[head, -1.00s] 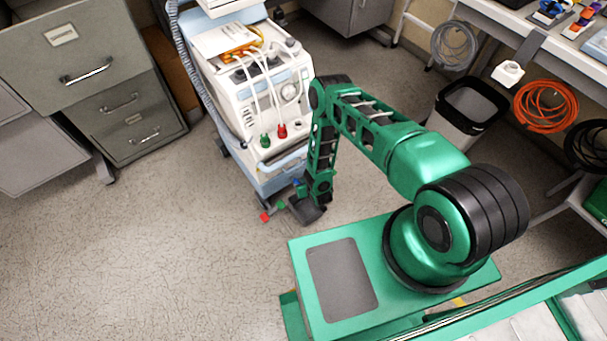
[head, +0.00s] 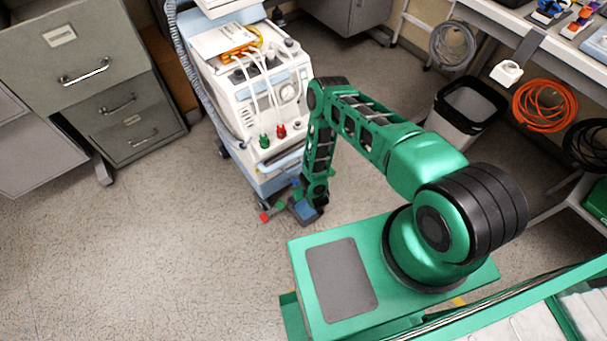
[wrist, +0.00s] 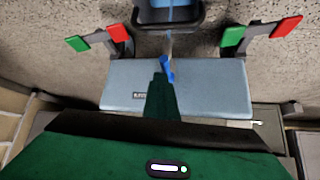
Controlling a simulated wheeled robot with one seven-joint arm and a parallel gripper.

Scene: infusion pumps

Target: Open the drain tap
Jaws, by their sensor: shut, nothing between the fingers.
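A small blue lever (wrist: 167,70), apparently the drain tap, shows in the wrist view beside the tip of my gripper (wrist: 160,78). A thin pale stem rises from it toward a dark-rimmed part with blue inside (wrist: 168,12). My gripper's green fingers are shut together, with nothing between them. The fingertip overlaps or lies right beside the lever; I cannot tell whether they touch. In the head view a bit of blue (head: 296,183) shows low at the front of the pump cart (head: 268,180), just above my wrist. The fingertips are hard to make out there.
Red (wrist: 78,43) and green (wrist: 118,33) pedal-like pads stand on both sides of the lever, near my gripper. A pale blue-grey panel (wrist: 215,85) lies behind the fingers. Filing cabinets (head: 100,90) stand left, a bin (head: 468,105) right. Floor to the left is clear.

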